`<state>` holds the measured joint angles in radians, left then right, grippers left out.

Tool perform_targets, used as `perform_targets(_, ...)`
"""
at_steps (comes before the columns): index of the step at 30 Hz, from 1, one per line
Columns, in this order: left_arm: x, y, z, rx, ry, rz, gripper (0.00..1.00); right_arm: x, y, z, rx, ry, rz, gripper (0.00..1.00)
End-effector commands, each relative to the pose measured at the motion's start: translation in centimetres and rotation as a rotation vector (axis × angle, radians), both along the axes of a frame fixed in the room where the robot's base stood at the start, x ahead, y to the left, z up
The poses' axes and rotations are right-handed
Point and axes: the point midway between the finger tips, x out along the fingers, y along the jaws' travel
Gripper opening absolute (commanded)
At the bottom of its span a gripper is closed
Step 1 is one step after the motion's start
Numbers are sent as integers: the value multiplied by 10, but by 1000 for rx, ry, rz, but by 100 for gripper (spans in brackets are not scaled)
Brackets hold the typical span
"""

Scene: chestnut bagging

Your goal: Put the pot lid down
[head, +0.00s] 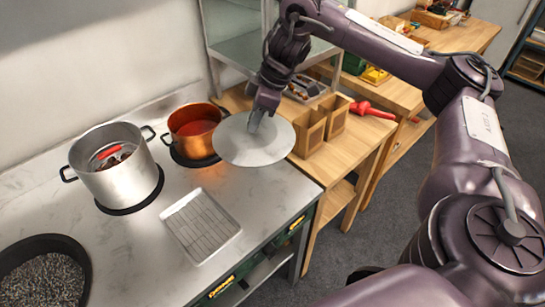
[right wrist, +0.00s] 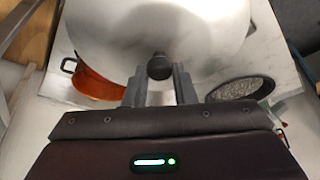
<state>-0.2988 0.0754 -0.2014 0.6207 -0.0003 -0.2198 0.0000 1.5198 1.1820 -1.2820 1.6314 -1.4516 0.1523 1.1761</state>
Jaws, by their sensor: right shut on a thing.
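The pot lid (head: 245,148) is a round pale metal disc in the head view, held in the air at the right edge of the stove counter. My right gripper (head: 262,108) is above it and shut on its knob. In the right wrist view the dark knob (right wrist: 159,66) sits between the fingers of my right gripper (right wrist: 158,82), and the lid (right wrist: 160,28) spreads beyond them. The lid overlaps the right side of the copper pot (head: 187,142) in the head view. My left gripper is not in view.
A steel pot (head: 125,178) with a red-handled thing inside stands at left. A wire-rack tray (head: 200,225) lies on the counter (head: 262,205). A dark pan (head: 75,255) of gravel-like bits stands front left. Wooden boxes (head: 308,135) are right of the lid.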

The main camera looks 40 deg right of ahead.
Motion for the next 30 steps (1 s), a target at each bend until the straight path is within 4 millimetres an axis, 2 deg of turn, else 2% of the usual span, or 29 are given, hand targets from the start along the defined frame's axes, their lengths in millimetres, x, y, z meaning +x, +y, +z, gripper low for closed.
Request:
perform_targets(2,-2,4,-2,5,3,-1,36,3,-5,0,1,0,-4,0)
perform_targets(5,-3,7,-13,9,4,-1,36,3,-8,-17,2,4,-4,0)
perform_targets(12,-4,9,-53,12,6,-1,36,2,-7,-84,3,7,-5,0)
perform_targets(18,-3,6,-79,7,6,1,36,3,-7,-134,4,5,-5,0)
perform_targets(21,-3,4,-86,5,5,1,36,3,-8,-148,3,3,-7,0)
perform_targets(30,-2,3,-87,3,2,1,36,3,-8,-170,1,1,-7,0)
